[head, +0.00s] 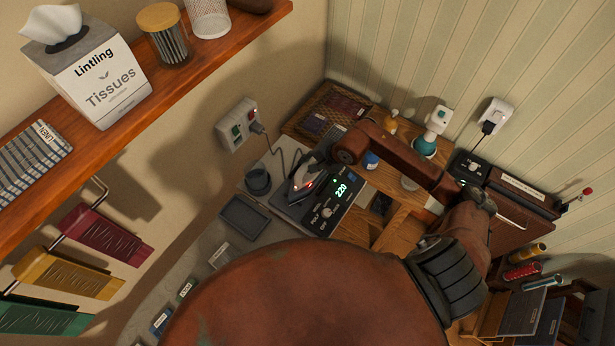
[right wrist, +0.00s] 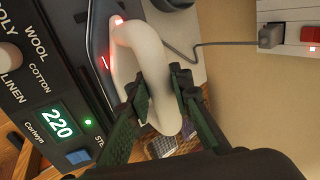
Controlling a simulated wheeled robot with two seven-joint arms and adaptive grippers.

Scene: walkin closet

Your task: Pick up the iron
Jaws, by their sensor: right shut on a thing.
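The iron (head: 300,184) rests on a dark control unit (head: 328,212) with a green "220" display, on the counter in the head view. Its white loop handle (right wrist: 152,58) fills the middle of the right wrist view, with a red light near its upper end. My right gripper (right wrist: 156,92) is shut on this handle, one green-black finger on each side. In the head view my right gripper (head: 322,158) is small and partly merges with the iron. Whether the iron's base touches the unit is hard to tell. My left gripper is not in view.
A wall socket (head: 238,124) with a cord stands left of the iron. A dark cup (head: 258,181) and a dark tray (head: 244,217) are close by. A wooden shelf (head: 180,84) with a tissue box (head: 98,80) is at upper left. A white-topped bottle (head: 436,122) stands behind.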

